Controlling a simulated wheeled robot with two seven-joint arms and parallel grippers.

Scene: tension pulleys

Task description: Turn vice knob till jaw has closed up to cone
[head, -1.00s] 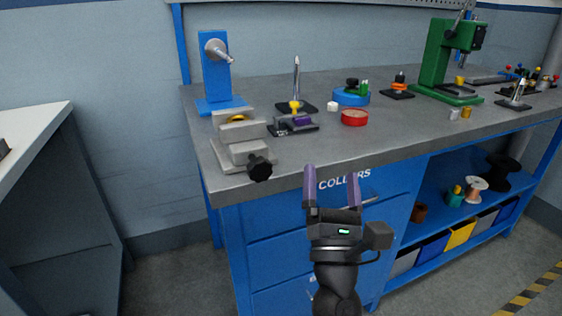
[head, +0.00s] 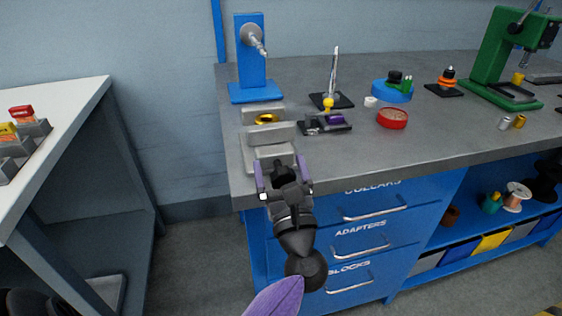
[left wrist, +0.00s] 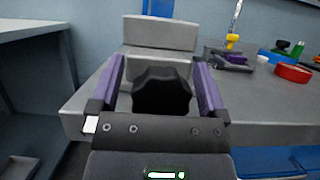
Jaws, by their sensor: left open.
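The grey vice (head: 268,133) sits at the bench's near left corner; the wrist view shows its pale block (left wrist: 158,33). A gold, round piece, apparently the cone (head: 266,119), lies between the jaws. The front jaw partly hides it, and I cannot tell whether that jaw touches it. The black lobed knob (head: 283,174) faces me at the vice's front; it also shows in the left wrist view (left wrist: 162,90). My left gripper (head: 281,163) is open, its purple fingers on either side of the knob. The wrist view shows slight gaps beside the knob. My right gripper is out of view.
A blue stand (head: 250,55) is behind the vice. A black-and-purple fixture (head: 326,122), a red dish (head: 392,118) and a spike on a black base (head: 334,80) stand to its right. The bench front has blue drawers (head: 362,240). Another table (head: 75,110) is at left.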

